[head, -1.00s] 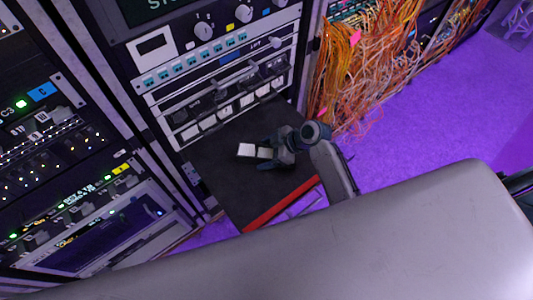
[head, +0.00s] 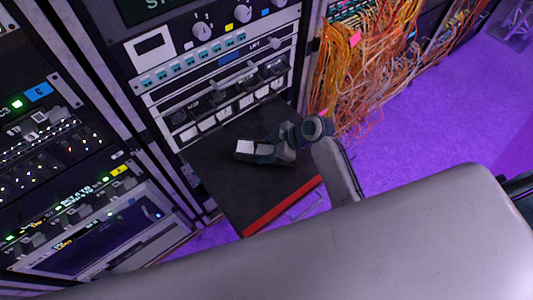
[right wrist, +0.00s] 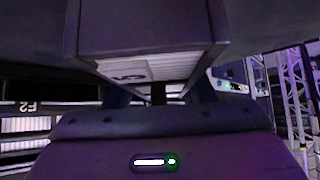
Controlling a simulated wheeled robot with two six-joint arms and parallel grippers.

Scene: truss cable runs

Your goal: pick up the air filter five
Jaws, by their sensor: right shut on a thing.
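The air filter (head: 245,146) is a small block with a white pleated top and a dark side. My right gripper (head: 262,151) is shut on it, over the dark shelf in the head view. In the right wrist view the filter (right wrist: 145,28) fills the top middle as a dark box. A pale pleated face and a label with a partly seen mark show on its lower edge. The fingers (right wrist: 158,92) stand on either side of it. I cannot tell whether the filter touches the shelf. My left gripper is not in view.
The dark shelf (head: 225,178) with a red front edge (head: 282,206) juts from the rack. A row of white-fronted slots (head: 225,116) lies behind it. Orange cables (head: 355,75) hang at the right. Purple floor (head: 430,120) is open beyond. Another rack (head: 70,140) stands at left.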

